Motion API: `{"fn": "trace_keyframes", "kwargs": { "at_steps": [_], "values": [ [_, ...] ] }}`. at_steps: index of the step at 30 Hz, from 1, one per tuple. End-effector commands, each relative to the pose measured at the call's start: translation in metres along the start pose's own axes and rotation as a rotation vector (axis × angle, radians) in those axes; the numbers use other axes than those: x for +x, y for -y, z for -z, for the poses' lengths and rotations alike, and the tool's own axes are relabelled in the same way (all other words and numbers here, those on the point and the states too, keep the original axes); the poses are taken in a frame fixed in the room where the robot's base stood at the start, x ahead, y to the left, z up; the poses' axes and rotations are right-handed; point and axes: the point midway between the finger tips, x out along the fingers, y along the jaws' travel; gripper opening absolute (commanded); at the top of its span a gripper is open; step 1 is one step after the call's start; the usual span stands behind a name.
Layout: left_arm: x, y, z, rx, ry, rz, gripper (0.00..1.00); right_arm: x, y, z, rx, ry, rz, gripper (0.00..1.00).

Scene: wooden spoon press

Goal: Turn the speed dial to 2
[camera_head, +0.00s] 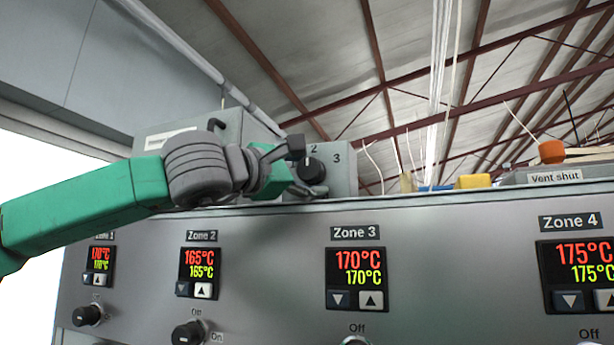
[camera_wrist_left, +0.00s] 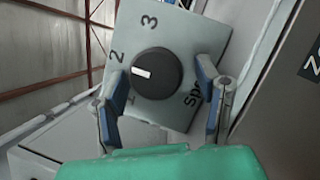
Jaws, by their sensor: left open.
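The speed dial (camera_wrist_left: 160,82) is a round black knob with a white pointer mark on a small grey box (camera_wrist_left: 200,45) with the numbers 1, 2 and 3. In the left wrist view the mark points left, between 1 and 2 and roughly toward 2. In the head view the dial (camera_head: 313,171) shows just beyond my left gripper (camera_head: 297,168). My left gripper is open, and in the left wrist view its blue-padded fingers (camera_wrist_left: 161,75) stand on either side of the dial with gaps. Finger contact does not show. The 1 is partly hidden by a finger. My right gripper is not in view.
The dial box stands on top of a long grey control panel (camera_head: 280,235) with several zone displays (camera_head: 356,280) and knobs (camera_head: 188,333) below. A "Vent shut" label (camera_head: 555,177) and an orange knob (camera_head: 551,152) are at the right. Cables hang behind.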

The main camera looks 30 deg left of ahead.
Motion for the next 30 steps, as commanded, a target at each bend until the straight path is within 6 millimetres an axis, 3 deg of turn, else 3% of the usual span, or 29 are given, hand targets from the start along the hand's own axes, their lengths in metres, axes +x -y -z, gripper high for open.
{"fn": "trace_keyframes", "kwargs": {
  "at_steps": [5,19,24,30],
  "values": [
    [-0.013,-0.001,-0.001,0.001,0.003,-0.003,0.58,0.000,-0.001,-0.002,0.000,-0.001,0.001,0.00],
    [-0.101,0.001,0.003,-0.004,0.002,0.002,0.58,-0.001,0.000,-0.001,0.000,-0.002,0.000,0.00],
    [-0.115,0.002,0.003,-0.001,-0.001,0.003,0.58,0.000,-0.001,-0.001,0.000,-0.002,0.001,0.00],
    [-0.117,0.002,0.003,0.000,-0.002,0.003,0.58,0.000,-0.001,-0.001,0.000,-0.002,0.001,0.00]
  ]
}}
